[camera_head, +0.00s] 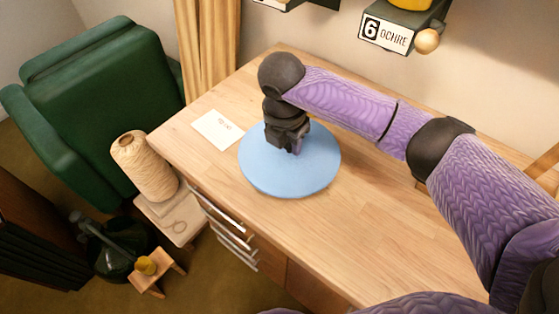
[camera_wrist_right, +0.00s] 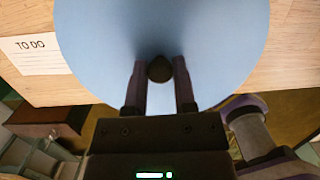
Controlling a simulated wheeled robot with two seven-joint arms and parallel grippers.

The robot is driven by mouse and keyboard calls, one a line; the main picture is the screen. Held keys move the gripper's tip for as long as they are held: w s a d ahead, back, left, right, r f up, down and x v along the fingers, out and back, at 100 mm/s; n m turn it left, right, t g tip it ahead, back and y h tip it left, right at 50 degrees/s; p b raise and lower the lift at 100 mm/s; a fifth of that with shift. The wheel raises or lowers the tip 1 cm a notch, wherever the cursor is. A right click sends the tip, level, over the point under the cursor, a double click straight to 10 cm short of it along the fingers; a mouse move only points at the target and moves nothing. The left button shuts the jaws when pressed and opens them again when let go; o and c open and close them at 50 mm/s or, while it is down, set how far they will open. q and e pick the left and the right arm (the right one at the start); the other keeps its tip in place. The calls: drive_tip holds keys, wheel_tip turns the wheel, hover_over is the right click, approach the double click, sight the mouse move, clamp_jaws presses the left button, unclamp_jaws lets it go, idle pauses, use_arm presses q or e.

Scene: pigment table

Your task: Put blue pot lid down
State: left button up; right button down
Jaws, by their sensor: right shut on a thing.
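The blue pot lid (camera_head: 262,178) is a flat, round, light-blue disc over the left part of the wooden table. My right gripper (camera_head: 297,150) points down at its middle and partly hides it. In the right wrist view the lid (camera_wrist_right: 100,50) fills the upper middle, and its dark round knob (camera_wrist_right: 160,69) sits between my two fingertips (camera_wrist_right: 160,75), which are shut on it. The lid looks level and on or very close to the tabletop; I cannot tell whether it touches. My left gripper is not in view.
A white "TO DO" note (camera_head: 218,129) lies just left of the lid. The wooden tabletop (camera_head: 345,235) is clear in front and to the right. A shelf box labelled "6 OCHRE" (camera_head: 387,35) hangs above. A twine cone (camera_head: 144,165) and a green armchair (camera_head: 100,100) stand left of the table.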

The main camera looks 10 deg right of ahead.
sight(287, 153)
wheel_tip(287, 153, down, 6)
drive_tip(key=shift+r+b, duration=0.2)
drive_tip(key=shift+b, duration=0.55)
drive_tip(key=shift+c, duration=2.1)
unclamp_jaws()
drive_tip(key=r+p, duration=0.1)
drive_tip(key=r, duration=0.2)
drive_tip(key=a+r+p, duration=0.1)
drive_tip(key=r, duration=0.3)
drive_tip(key=s+r+p, duration=0.1)
drive_tip(key=r+p, duration=0.1)
drive_tip(key=r, duration=0.2)
drive_tip(key=shift+a, duration=0.15)
drive_tip(key=shift+r, duration=0.6)
